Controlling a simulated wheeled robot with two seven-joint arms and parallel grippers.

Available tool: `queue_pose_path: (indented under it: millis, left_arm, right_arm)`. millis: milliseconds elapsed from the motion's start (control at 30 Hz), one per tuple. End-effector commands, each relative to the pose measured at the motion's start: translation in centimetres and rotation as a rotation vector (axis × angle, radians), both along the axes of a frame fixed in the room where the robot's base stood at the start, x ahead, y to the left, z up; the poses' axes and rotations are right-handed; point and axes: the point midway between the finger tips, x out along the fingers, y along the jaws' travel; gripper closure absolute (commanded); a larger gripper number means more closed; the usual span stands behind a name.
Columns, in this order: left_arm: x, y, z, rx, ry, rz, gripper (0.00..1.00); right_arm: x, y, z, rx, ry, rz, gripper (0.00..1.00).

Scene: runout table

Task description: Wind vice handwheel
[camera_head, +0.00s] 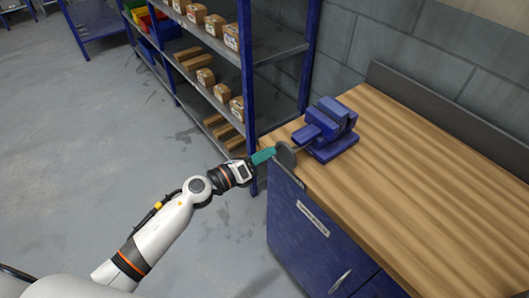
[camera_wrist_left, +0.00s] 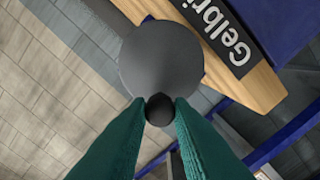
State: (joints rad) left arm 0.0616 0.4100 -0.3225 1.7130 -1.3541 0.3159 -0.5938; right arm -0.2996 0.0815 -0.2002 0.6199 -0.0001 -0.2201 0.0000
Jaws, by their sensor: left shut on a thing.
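The blue vice (camera_head: 327,130) stands on the wooden bench top near its left edge. Its grey handwheel (camera_head: 286,155) faces left, out at the bench's edge. My left gripper (camera_head: 265,156), with green fingers, reaches the handwheel from the left. In the left wrist view the round grey handwheel (camera_wrist_left: 162,62) fills the upper middle. There my left gripper (camera_wrist_left: 160,110) is shut on the wheel's dark round knob (camera_wrist_left: 159,110), one fingertip on each side. The vice body is mostly hidden behind the wheel in that view. My right gripper is not in view.
The wooden bench top (camera_head: 430,165) is clear to the right of the vice. A blue cabinet (camera_head: 310,235) is below it. A blue shelf rack (camera_head: 247,75) with several boxes stands behind the arm. Grey floor lies open at left.

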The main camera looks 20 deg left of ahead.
Motion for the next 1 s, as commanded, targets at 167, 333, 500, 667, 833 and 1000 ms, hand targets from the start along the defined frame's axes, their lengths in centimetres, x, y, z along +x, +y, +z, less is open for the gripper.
queue_pose_path:
  millis: [167, 333, 500, 667, 833, 1000]
  left_arm:
    - [0.1, 0.1, -0.1, -0.055, 0.048, 0.001, 1.00]
    - [0.3, 0.4, -0.7, -0.221, 0.177, 0.001, 1.00]
    - [0.3, 0.5, -0.9, -0.235, 0.187, 0.000, 1.00]
    - [0.4, 0.5, -0.9, -0.269, 0.214, 0.001, 1.00]
    - [0.5, 0.7, -1.5, -0.442, 0.352, 0.000, 1.00]
    - [0.5, 0.7, -1.8, -0.472, 0.372, -0.001, 1.00]
  right_arm:
    - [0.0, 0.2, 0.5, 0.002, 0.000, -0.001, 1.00]
    - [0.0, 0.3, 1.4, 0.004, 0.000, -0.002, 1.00]
    - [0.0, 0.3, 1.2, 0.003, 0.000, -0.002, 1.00]
    - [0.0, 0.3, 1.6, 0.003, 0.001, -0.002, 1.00]
    - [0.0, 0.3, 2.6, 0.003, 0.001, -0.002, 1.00]
    - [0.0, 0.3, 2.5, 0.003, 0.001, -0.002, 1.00]
